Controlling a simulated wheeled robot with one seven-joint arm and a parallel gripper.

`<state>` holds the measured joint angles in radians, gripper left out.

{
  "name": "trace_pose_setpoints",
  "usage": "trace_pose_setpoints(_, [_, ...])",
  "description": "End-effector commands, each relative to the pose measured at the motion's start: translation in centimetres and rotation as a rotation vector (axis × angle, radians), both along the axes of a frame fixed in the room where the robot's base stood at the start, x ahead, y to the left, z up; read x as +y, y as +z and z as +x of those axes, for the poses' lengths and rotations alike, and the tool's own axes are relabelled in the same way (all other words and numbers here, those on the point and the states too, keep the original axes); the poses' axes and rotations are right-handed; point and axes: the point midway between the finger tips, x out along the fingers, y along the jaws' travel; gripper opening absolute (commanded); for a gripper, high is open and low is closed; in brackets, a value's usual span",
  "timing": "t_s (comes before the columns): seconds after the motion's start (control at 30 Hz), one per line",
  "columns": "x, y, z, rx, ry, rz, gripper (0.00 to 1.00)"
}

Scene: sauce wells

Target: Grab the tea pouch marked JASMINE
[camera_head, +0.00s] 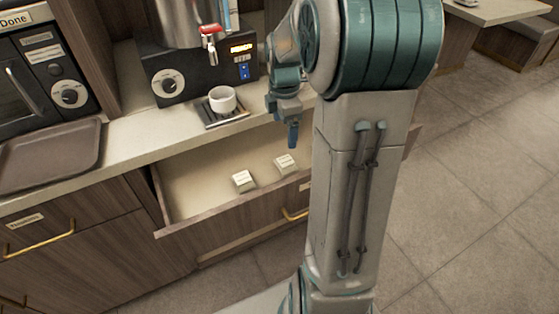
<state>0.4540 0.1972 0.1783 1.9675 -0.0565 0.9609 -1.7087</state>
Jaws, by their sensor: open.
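Two small pale pouches lie in an open drawer (190,203) below the counter. The left pouch (243,180) and the right pouch (285,163) each carry dark print, too small to read, so I cannot tell which is marked JASMINE. My gripper (292,136) is above the drawer's back right part, pointing down, near the right pouch in the picture and apart from it. Its fingers are seen from the side and nothing shows between them. My arm hides the drawer's right end.
A white cup (222,99) stands on the drip tray (224,117) of a dispenser (180,80) with a red tap. A brown tray (50,158) lies on the counter at left, before a dark oven (40,75). Floor (460,200) at right is clear.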

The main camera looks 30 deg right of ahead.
Motion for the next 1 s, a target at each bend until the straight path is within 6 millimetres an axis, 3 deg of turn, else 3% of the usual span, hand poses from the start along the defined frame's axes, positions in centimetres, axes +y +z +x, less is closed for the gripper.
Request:
trace_pose_setpoints(0.03, [-0.6,-1.1,0.5,0.007,0.041,0.006,0.89])
trace_pose_setpoints(0.23, [-1.7,-2.6,1.2,0.018,0.140,0.016,0.89])
trace_pose_setpoints(0.6, [-1.6,-9.2,1.2,0.020,0.146,0.017,0.89])
trace_pose_setpoints(0.87, [-1.6,-11.2,1.2,0.019,0.144,0.016,0.89])
trace_pose_setpoints(1.0, [-1.3,-13.3,1.3,0.020,0.146,0.017,0.89])
